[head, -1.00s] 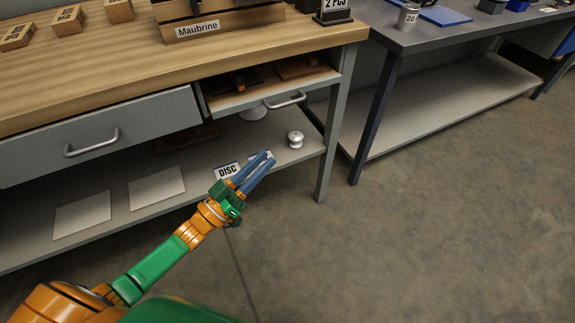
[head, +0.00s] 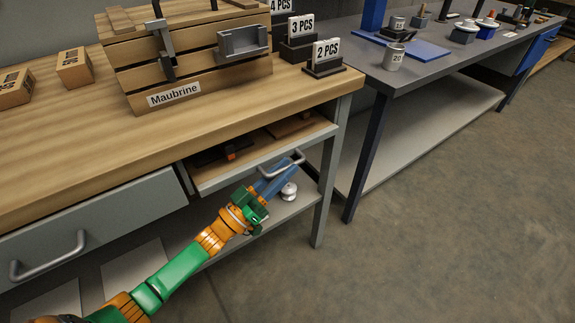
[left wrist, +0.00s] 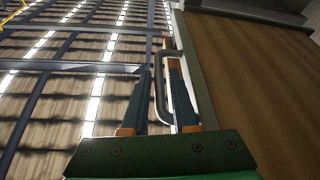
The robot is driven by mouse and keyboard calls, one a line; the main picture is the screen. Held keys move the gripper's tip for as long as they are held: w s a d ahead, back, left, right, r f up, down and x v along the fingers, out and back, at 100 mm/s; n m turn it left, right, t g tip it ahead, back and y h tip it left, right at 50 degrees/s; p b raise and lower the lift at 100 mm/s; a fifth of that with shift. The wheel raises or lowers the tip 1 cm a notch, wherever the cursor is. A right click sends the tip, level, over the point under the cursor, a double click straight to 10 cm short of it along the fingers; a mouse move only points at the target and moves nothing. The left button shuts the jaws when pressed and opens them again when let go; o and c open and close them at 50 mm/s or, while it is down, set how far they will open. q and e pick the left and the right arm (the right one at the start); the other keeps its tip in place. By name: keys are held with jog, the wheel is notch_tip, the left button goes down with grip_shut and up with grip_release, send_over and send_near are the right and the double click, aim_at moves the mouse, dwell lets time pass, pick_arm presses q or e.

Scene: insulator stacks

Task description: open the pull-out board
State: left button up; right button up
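The pull-out board (head: 222,180) is a shallow grey-fronted board under the wooden workbench top, right of a grey drawer. A bent metal handle (head: 299,159) is on its front. My left gripper (head: 284,172), with blue fingers, is at this handle. In the left wrist view the handle bar (left wrist: 159,88) runs between the two fingers (left wrist: 160,85). The fingers stand apart, one on each side of the bar, with a gap visible on the left. The board (left wrist: 255,75) fills the right of that view. My right gripper is not in view.
The grey drawer (head: 110,208) beside the board has its own handle. A white insulator (head: 289,191) stands on the lower shelf behind my fingers. A bench leg (head: 322,205) is at the right. The floor in front and to the right is clear.

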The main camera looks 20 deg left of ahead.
pick_arm(q)
jog(key=shift+x, duration=0.8)
grip_shut()
dwell(0.8)
